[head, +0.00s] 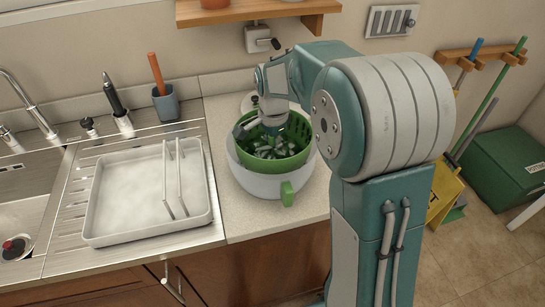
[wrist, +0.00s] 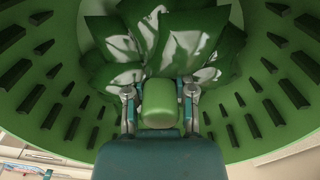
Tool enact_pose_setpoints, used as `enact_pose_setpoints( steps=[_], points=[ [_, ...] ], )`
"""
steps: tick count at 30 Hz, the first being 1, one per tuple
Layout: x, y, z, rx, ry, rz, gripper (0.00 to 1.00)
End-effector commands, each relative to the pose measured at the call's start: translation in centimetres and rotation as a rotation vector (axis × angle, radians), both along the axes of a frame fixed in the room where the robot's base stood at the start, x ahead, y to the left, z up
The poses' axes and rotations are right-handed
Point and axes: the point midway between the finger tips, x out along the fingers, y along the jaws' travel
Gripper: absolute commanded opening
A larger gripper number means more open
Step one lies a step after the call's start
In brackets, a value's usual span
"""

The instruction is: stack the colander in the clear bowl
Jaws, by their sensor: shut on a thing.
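The green slotted colander (head: 283,163) is in the mouth of the pale, cloudy bowl (head: 252,184) on the counter in the head view. Its lower part is hidden inside the bowl, so I cannot tell whether it rests on the bottom. Dark green, white-streaked leaves (wrist: 125,45) lie in the colander. In the head view the gripper (head: 268,130) is partly hidden by my arm. A green handle (head: 287,194) sticks out at the front of the bowl.
A white tray (head: 120,215) stands on the metal drainboard to the left, beside the sink (head: 25,200). A cup with an orange-handled tool (head: 165,103) stands behind it. A wooden shelf (head: 260,12) is on the wall above. Bare counter (head: 250,224) lies in front of the bowl.

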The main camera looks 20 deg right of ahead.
Motion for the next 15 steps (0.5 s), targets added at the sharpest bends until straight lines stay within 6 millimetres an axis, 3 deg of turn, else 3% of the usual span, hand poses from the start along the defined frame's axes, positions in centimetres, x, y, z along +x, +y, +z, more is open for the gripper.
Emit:
enact_pose_setpoints(
  steps=[10,15],
  points=[
    [0.0,0.0,-4.0,0.0,0.002,0.0,0.0],
    [0.0,0.0,-4.4,0.0,-0.002,0.0,0.0]
  ],
)
